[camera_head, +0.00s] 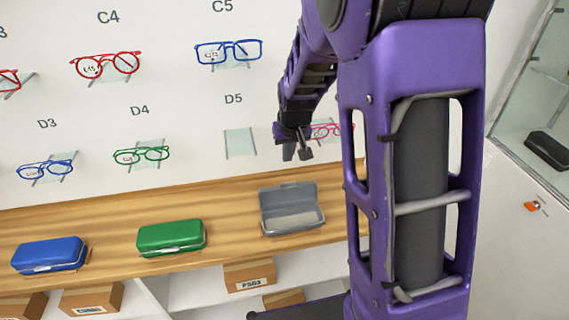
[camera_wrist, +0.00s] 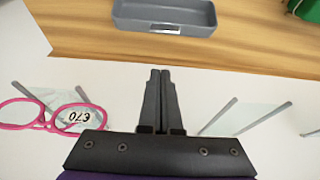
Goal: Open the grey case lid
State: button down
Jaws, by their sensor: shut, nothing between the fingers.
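The grey case (camera_head: 288,197) stands on the wooden shelf, right of the green case. Its lid is up and leans back toward the wall, and the pale inside of its lower half shows. In the wrist view part of the grey case (camera_wrist: 165,12) shows at the top edge, with a small pale plate on its side; the rest is cut off. My gripper (camera_head: 298,154) is above the grey case, near the wall, apart from it. In the wrist view my gripper (camera_wrist: 160,72) has its fingers together with nothing between them.
A green case (camera_head: 171,237) and a blue case (camera_head: 49,254) sit shut on the wooden shelf (camera_head: 110,205). Pink glasses (camera_head: 332,130) hang on the wall close to my gripper. The holder under D5 (camera_head: 240,143) is empty. Cardboard boxes (camera_head: 249,274) lie below.

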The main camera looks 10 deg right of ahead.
jog(key=b, duration=0.1)
send_over(288, 194)
jog(key=w, duration=0.4)
notch_tip(288, 194, down, 8)
jog(key=shift+s+d+r, duration=0.1)
jog(key=shift+s+r, duration=0.15)
jog(key=shift+s, duration=0.65)
jog(key=shift+s+r, duration=0.25)
jog(key=shift+s, duration=0.65)
jog(key=shift+s+r+b, duration=0.2)
jog(key=shift+s, duration=0.7)
jog(key=shift+s+r+b, duration=0.15)
jog(key=shift+s, duration=0.75)
